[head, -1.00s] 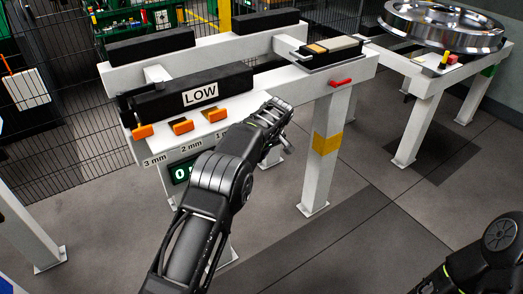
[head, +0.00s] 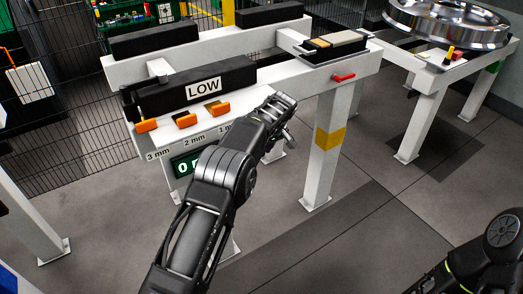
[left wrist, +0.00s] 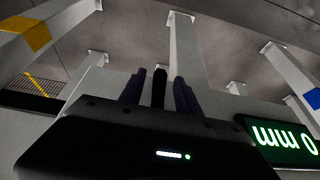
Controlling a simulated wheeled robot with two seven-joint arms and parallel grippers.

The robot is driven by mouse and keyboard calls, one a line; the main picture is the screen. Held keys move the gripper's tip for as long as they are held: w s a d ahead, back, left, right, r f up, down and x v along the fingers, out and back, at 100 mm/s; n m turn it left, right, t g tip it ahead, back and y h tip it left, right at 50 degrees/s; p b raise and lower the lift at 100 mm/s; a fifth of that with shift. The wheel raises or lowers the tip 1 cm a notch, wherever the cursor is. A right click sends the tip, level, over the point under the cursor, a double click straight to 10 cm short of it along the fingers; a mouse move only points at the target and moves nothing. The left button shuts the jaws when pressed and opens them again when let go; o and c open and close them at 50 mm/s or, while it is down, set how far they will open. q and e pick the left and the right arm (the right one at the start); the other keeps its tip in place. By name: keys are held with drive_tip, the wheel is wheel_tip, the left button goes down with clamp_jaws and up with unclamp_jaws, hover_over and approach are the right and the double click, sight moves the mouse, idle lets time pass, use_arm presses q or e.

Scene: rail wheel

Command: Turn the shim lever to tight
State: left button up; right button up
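A small red lever (head: 343,78) sticks out from the front face of the white rail stand (head: 320,80), below its right end. The display reads 0 mm (head: 183,166), partly hidden by my left arm; it shows upside down in the left wrist view (left wrist: 280,140). My left gripper (head: 285,108) is at the stand's front, left of and below the red lever, apart from it. In the left wrist view its two dark fingers (left wrist: 159,90) stand apart with a dark shape between them; whether it is held is unclear. My right gripper is out of view.
Orange tabs (head: 186,120) sit above the 3 mm and 2 mm labels; the third label is partly hidden. A black block (head: 165,98) carries a LOW sign (head: 204,86). A shiny wheel (head: 450,25) rests on another white stand at right. The floor between is clear.

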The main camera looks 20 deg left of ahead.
use_arm(q)
drive_tip(key=shift+s+d+r, duration=0.1)
drive_tip(key=shift+d+r, duration=0.15)
drive_tip(key=shift+r, duration=0.3)
drive_tip(key=b+v, duration=0.2)
drive_tip(key=v, duration=0.4)
drive_tip(key=shift+r, duration=0.25)
drive_tip(key=shift+s, duration=0.1)
